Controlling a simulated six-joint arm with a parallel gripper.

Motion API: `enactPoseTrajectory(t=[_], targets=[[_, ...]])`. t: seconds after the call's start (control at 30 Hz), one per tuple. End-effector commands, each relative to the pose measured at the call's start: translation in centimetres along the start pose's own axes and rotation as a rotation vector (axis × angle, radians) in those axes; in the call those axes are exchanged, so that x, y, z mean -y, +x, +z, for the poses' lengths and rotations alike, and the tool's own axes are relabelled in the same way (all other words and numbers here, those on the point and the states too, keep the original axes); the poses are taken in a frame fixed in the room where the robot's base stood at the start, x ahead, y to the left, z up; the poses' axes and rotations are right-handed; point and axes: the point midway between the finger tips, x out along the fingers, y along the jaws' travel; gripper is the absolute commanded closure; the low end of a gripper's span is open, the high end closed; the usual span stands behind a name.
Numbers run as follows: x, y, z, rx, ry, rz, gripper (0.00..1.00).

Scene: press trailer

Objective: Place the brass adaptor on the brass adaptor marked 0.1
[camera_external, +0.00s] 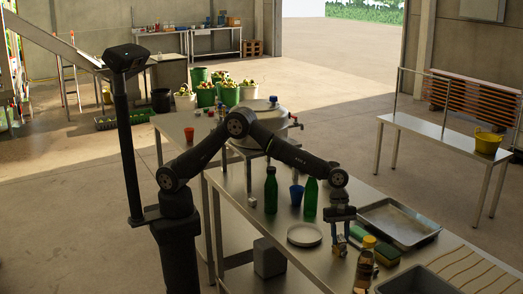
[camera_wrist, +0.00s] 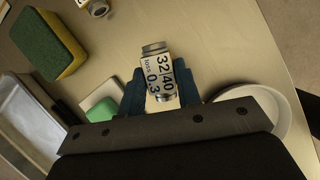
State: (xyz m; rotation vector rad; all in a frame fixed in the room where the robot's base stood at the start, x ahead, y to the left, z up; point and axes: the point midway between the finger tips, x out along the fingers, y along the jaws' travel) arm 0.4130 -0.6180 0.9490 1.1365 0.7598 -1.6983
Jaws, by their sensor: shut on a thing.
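My gripper (camera_wrist: 160,90) is shut on an adaptor (camera_wrist: 158,68) with metal ends and a white label reading 32|40 and loss 0.3. The blue fingers grip it on both sides. In the external view my gripper (camera_external: 341,240) points down over the near part of the steel table, beside the amber bottle. A second small metal adaptor with a pale label (camera_wrist: 95,6) is at the top edge of the wrist view, apart from the held one. It is cut off and its marking cannot be read. Whether the held adaptor touches the table is unclear.
A green-and-yellow sponge (camera_wrist: 48,45), a metal tray (camera_external: 398,222) and an amber bottle with a yellow cap (camera_external: 365,264) are close by. A grey bin (camera_external: 418,284) is at the front.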

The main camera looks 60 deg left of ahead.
Motion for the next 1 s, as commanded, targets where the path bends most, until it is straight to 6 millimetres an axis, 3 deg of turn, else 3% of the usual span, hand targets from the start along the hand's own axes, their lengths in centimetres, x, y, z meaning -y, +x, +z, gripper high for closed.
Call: enactPoseTrajectory(t=[0.23,0.27,0.37,0.73,1.0], targets=[[0.0,0.2,-0.1,0.0,0.0,0.001,0.95],[0.0,0.2,-0.1,0.0,0.0,0.001,0.66],[0.0,0.2,-0.1,0.0,0.0,0.001,0.48],[0.0,-0.5,0.1,0.001,0.0,0.002,0.48],[-0.1,-5.5,0.1,0.003,0.0,0.004,0.48]])
